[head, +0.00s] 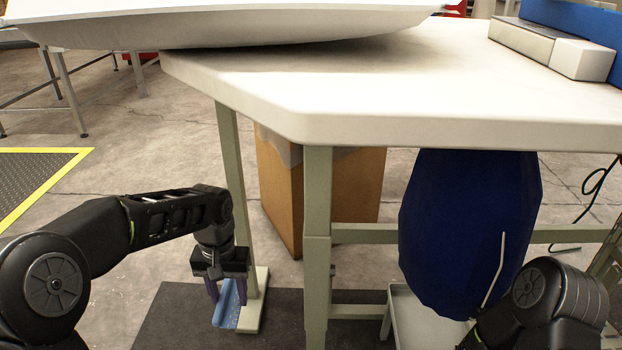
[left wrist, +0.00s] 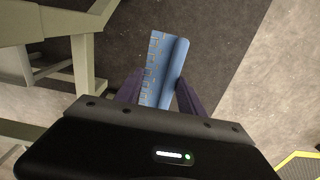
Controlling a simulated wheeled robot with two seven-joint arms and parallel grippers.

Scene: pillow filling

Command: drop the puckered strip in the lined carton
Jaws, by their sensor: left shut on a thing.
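The puckered strip (left wrist: 163,68) is a blue piece with a row of marks along one edge. My left gripper (left wrist: 158,95) is shut on it, and the strip sticks out past the fingertips. In the head view the strip (head: 228,303) hangs below my left gripper (head: 228,290), low beside a table leg. The lined carton (head: 278,190) is a brown box with a grey liner (head: 282,148) at its top. It stands on the floor behind the table leg, partly hidden by the tabletop. My right arm shows at the lower right, but its gripper is out of view.
The white table (head: 400,90) overhangs the carton, with a large white shape (head: 230,28) on it. A dark blue bag (head: 465,225) hangs under the table above a light tray (head: 420,325).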

